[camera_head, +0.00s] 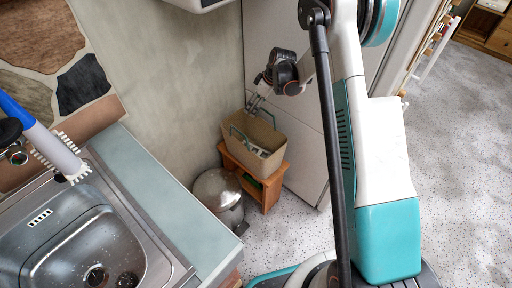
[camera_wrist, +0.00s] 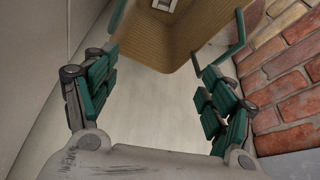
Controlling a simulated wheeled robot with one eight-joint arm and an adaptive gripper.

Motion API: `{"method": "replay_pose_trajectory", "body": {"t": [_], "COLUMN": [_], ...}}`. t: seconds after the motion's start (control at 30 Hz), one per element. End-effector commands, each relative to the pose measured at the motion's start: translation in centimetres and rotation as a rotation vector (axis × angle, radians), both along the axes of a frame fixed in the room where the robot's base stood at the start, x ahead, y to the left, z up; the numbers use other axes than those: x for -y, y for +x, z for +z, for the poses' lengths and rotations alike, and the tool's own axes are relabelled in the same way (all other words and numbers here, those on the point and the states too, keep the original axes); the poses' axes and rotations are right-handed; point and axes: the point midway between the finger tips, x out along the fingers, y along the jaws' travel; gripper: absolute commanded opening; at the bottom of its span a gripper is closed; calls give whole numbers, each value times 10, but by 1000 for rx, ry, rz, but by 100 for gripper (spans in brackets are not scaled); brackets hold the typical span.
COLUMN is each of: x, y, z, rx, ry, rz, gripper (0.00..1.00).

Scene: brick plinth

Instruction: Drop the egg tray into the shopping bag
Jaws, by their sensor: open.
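The tan shopping bag (camera_head: 245,157) with teal handles stands on a small wooden stand by the wall in the head view. A light grey-white item (camera_head: 262,152) lies inside it; it may be the egg tray, but too little shows to be sure. In the wrist view, the bag (camera_wrist: 185,45) is at the top, with a bit of the pale item (camera_wrist: 165,5) inside. My gripper (camera_head: 255,100) is above the bag's far end. In the wrist view my gripper (camera_wrist: 158,78) has its teal-padded fingers wide apart, with nothing between them.
The wooden stand (camera_head: 270,192) holds the bag between the wall and a white cabinet (camera_head: 305,150). A metal bin (camera_head: 217,190) stands beside it. A counter with a sink (camera_head: 85,240) is at the left. A brick surface (camera_wrist: 285,95) is on the right in the wrist view.

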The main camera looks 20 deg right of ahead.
Motion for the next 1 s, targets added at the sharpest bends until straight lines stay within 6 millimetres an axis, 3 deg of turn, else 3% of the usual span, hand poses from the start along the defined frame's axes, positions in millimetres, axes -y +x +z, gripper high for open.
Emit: {"method": "replay_pose_trajectory", "body": {"t": [0.27, 0.7, 1.0], "x": [3, 27, 34], "y": [-3, -23, -30], "z": [10, 85, 110], "rx": [0, 0, 0], "ry": [0, 0, 0], "rz": [-1, -1, 0], "gripper": [76, 76, 76]}}
